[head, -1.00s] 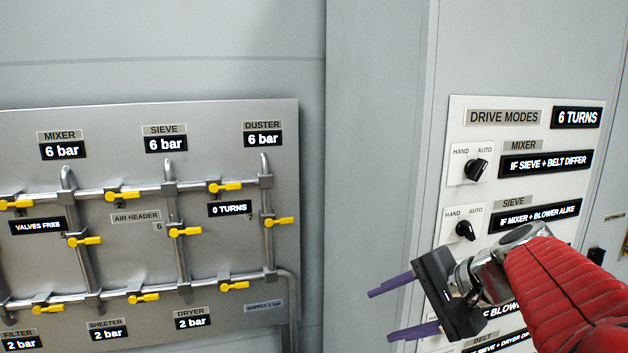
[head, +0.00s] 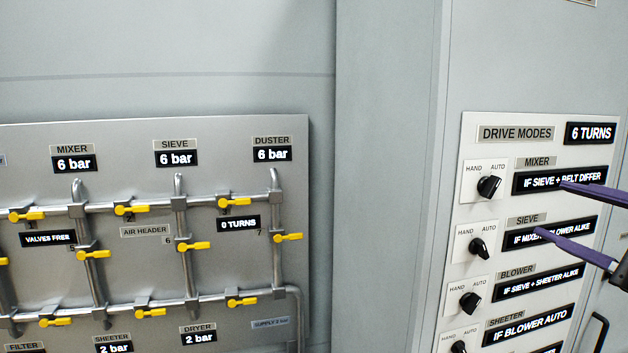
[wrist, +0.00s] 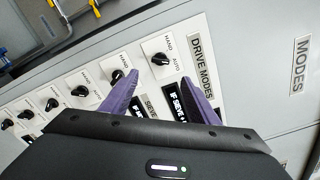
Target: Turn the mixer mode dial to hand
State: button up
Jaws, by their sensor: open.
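The mixer mode dial (head: 489,187) is a black knob on a white plate marked HAND and AUTO, at the top of the drive modes panel (head: 462,215). Its pointer leans up and right, toward AUTO. It is the uppermost knob in the wrist view (wrist: 160,59). My gripper (head: 550,207) is open, its two purple fingers entering from the right and pointing left toward the panel's upper dials. In the wrist view the open fingers (wrist: 160,76) lie either side of the line to the mixer dial, which shows beyond their tips, apart from them.
Below are the sieve dial (head: 479,247), the blower dial (head: 470,301) and the sheeter dial (head: 458,346), closely spaced. A display (head: 590,133) reads 6 TURNS. A pipe board with yellow valves (head: 140,135) stands at left. A black handle (head: 597,332) is at lower right.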

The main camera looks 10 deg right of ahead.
aim_at(495, 189)
dwell(0.4)
jog(key=shift+w+a, duration=0.15)
jog(key=shift+w, duration=6.75)
jog(key=shift+c, duration=0.2)
jog(key=c, duration=1)
